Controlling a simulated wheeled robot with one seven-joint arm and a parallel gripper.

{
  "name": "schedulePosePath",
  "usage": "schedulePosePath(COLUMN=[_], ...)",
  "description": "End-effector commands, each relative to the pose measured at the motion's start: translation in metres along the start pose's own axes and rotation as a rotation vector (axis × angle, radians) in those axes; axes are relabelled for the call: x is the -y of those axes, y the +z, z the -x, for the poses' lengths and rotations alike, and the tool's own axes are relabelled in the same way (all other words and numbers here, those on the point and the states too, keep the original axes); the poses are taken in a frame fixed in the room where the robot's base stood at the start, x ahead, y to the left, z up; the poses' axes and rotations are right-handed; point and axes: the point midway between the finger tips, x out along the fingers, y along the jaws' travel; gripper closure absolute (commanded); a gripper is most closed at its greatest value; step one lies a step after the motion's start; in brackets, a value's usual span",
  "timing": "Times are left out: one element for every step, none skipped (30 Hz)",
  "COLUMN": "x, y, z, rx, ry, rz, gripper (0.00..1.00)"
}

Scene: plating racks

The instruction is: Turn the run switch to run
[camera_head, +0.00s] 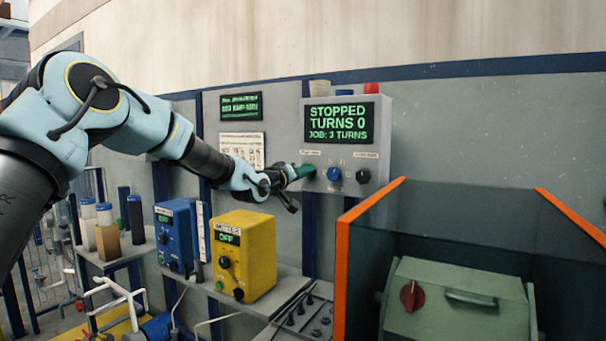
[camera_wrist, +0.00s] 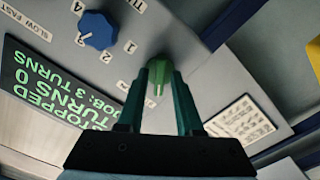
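The run switch appears to be the green knob (camera_wrist: 158,86) at the left end of the control panel's knob row; its label is unreadable. My gripper (camera_head: 297,173) reaches it from the left in the head view. In the wrist view, the two dark green fingers of my gripper (camera_wrist: 160,78) stand apart on either side of the knob. I cannot tell whether they touch it. The control panel's display (camera_head: 339,122) reads STOPPED, TURNS 0, JOB: 3 TURNS. The fingers and wrist hide much of the knob.
A blue dial (camera_head: 334,174) sits close right of the switch, and a dark knob (camera_head: 363,176) beyond it. A yellow box (camera_head: 244,256) and a blue box (camera_head: 176,237) stand on the shelf below. An orange-edged clear guard (camera_head: 345,270) surrounds a green machine (camera_head: 455,305) at right.

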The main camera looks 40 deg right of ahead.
Motion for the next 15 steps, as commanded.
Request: schedulePosePath(x=[0.0,-0.0001,-0.0001,-0.0001,-0.0001,-0.0001,-0.0001,-0.0001,-0.0001,-0.0001,-0.0001,-0.0001,-0.0001,-0.0001,-0.0001], y=[-0.0001,-0.0002,-0.0002,-0.0002,-0.0002,-0.0002,-0.0002,-0.0003,-0.0002,-0.0003,-0.0003,-0.0003,-0.0003,-0.0003,-0.0003], z=[0.0001,0.0001,0.0001,0.0001,0.0002,0.0002,0.0002,0.0002,0.0002,0.0002,0.0002,0.0002,0.0002,0.0002,0.0002], rx=[0.0,0.0,0.0,0.0,0.0,0.0,0.0,0.0,0.0,0.0,0.0,0.0,0.0,0.0,0.0], ry=[0.0,0.0,0.0,0.0,0.0,0.0,0.0,0.0,0.0,0.0,0.0,0.0,0.0,0.0,0.0], rz=[0.0,0.0,0.0,0.0,0.0,0.0,0.0,0.0,0.0,0.0,0.0,0.0,0.0,0.0,0.0], gripper=[0.72,0.75,0.8,0.83,0.86,0.91,0.94,0.98,1.0,1.0,1.0,1.0,1.0,1.0,1.0])
